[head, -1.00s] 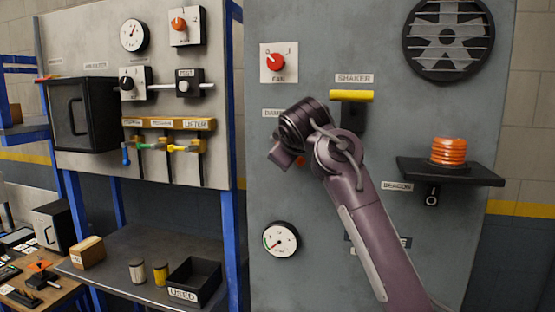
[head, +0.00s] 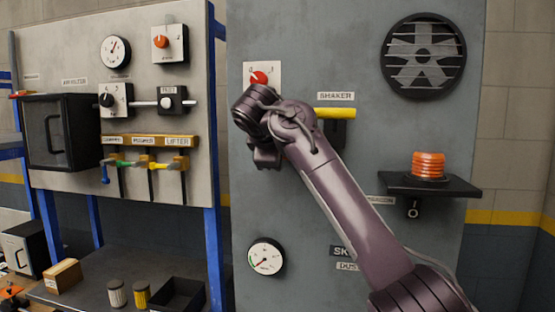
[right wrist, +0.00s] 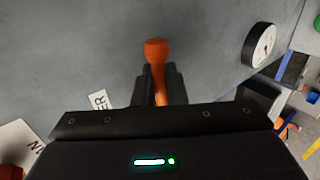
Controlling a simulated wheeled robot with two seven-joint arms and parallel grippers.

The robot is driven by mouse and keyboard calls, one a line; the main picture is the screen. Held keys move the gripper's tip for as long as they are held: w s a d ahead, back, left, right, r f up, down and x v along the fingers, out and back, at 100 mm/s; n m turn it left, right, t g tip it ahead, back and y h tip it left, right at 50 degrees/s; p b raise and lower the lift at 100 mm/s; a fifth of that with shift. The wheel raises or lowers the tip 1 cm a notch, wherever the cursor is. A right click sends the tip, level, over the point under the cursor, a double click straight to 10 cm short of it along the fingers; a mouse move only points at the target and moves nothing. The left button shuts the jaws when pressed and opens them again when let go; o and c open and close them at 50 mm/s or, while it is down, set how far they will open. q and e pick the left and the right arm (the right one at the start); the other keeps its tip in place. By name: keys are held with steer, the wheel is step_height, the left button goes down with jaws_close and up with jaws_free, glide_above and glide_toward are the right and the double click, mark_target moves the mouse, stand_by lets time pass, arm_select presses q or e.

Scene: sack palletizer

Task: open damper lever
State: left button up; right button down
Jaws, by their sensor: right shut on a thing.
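The damper lever (right wrist: 157,49) shows in the right wrist view as an orange handle with a rounded end, standing out from the grey panel (right wrist: 90,45). My right gripper (right wrist: 159,75) is shut on its stem, with the rounded end projecting beyond the fingers. A partly cut label ending in "ER" (right wrist: 98,100) lies beside it. In the head view my right gripper (head: 265,157) is below the red fan knob (head: 259,78), and my wrist and gripper hide the lever. My left gripper is in neither current view.
The yellow shaker handle (head: 335,113) is close to my right forearm. A round gauge (head: 266,256) sits lower on the panel. A shelf with an orange beacon (head: 428,165) juts out at right. A workbench with levers (head: 150,163) stands at left.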

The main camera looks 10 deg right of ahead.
stand_by(0.4)
steer(key=c, duration=1.9)
jaws_free()
steer(key=shift+o, duration=0.3)
steer(key=shift+w, duration=0.1)
steer(key=b+v, duration=0.4)
steer(key=v, duration=0.3)
steer(key=shift+s+a+r, duration=0.15)
steer(key=shift+s+r, duration=0.05)
steer(key=shift+s, duration=0.1)
steer(key=shift+f, duration=0.1)
